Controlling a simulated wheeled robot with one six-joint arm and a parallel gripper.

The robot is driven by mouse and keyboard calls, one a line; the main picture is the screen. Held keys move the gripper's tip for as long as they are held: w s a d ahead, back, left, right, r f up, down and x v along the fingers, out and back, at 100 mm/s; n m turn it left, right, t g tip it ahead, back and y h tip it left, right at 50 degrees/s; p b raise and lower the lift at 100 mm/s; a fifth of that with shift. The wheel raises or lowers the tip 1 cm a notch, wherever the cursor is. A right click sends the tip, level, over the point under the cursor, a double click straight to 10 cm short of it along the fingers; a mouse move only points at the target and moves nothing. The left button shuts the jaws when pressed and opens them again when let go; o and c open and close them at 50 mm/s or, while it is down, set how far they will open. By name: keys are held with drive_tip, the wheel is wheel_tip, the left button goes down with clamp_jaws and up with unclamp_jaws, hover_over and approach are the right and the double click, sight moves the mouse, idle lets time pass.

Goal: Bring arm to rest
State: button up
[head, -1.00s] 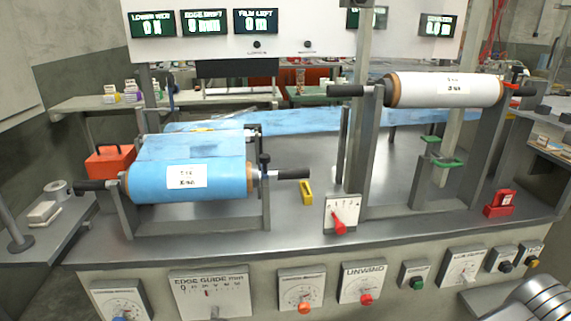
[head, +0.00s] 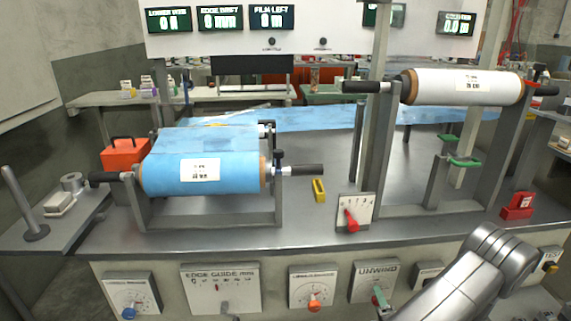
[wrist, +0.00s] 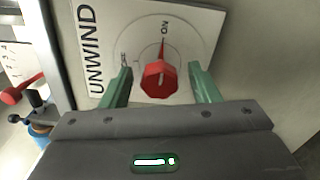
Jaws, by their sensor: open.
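My gripper (wrist: 160,88) is open in the wrist view. Its two green fingers stand on either side of the red UNWIND knob (wrist: 159,80), with a gap on each side. The knob's pointer line is toward ON. In the head view my gripper (head: 381,299) is at the UNWIND plate (head: 372,271) on the front panel, and my arm comes in from the lower right. The gripper hides most of the knob there.
A blue film roll (head: 205,173) lies in its stand at left, and a white roll (head: 466,87) sits high at right. A red lever (head: 350,220) stands on the bench edge above the panel. Other dials, such as the orange knob (head: 314,305), sit left of my gripper.

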idle(0.4)
drive_tip(key=s+d+p, duration=0.1)
drive_tip(key=s+p, duration=0.1)
drive_tip(key=s, duration=1.2)
drive_tip(key=w, duration=0.4)
drive_tip(key=w+b, duration=0.1)
drive_tip(key=w, duration=0.4)
drive_tip(key=w+a+b, duration=0.1)
drive_tip(key=w, duration=0.4)
drive_tip(key=shift+w+a, duration=0.1)
drive_tip(key=shift+w, duration=0.15)
drive_tip(key=shift+s+n+b, duration=0.2)
drive_tip(key=shift+n+b, duration=0.25)
drive_tip(key=shift+n, duration=0.45)
drive_tip(key=n+b, duration=0.2)
drive_tip(key=n, duration=0.4)
drive_tip(key=n+b, duration=0.2)
drive_tip(key=n, duration=0.3)
drive_tip(key=n+b, duration=0.1)
drive_tip(key=n, duration=0.3)
drive_tip(key=shift+b, duration=0.3)
drive_tip(key=shift+n, duration=0.3)
